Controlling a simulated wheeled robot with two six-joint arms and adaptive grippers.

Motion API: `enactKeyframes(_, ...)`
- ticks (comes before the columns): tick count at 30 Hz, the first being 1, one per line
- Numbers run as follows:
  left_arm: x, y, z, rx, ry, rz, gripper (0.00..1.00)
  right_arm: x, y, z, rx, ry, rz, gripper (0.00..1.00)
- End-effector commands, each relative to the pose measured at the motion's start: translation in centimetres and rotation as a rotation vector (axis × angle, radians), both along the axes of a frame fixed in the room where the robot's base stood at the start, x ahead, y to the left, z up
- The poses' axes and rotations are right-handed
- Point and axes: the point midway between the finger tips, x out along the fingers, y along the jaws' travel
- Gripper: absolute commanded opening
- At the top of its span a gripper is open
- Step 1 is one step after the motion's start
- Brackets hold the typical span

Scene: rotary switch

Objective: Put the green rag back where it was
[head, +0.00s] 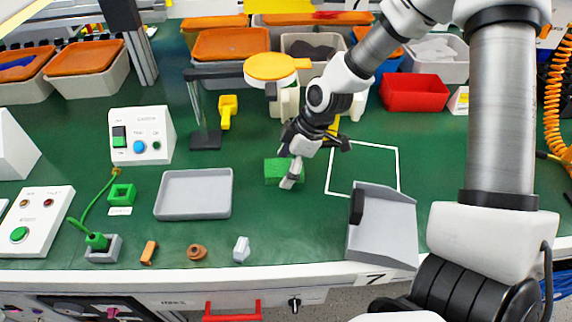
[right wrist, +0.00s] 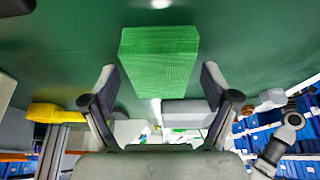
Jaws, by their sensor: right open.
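The green rag (head: 272,172) looks like a small folded green block on the green table, right of the grey tray. My right gripper (head: 301,160) is over its right side in the head view and partly covers it. In the right wrist view the rag (right wrist: 158,60) appears beyond and between the two spread fingers (right wrist: 160,90), with nothing held between them. I cannot tell whether a finger touches it. A white outlined square (head: 398,168) lies on the table to the right of the rag. My left gripper is not in view.
A grey tray (head: 194,172) lies left of the rag. A grey dustpan-like scoop (head: 385,225) is at the front right. A yellow-topped stand (head: 270,67), a red bin (head: 414,93) and several lidded bins are behind. Small parts lie along the front edge.

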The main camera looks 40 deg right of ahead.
Motion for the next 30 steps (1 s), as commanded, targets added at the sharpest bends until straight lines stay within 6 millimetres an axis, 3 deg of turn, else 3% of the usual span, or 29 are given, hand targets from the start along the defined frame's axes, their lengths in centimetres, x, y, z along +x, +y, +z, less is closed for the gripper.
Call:
enactKeyframes(7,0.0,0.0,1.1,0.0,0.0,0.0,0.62,-0.2,-0.3,1.8,0.003,-0.002,0.001,0.86)
enactKeyframes(10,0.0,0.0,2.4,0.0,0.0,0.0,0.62,-0.5,-1.0,4.0,0.003,-0.006,0.001,0.86)
enactKeyframes(20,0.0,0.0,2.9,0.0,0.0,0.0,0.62,-2.2,-3.5,10.6,0.002,-0.005,0.0,0.86)
enactKeyframes(30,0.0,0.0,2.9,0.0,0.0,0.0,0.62,-2.5,-3.8,11.4,0.0,0.0,0.0,0.86)
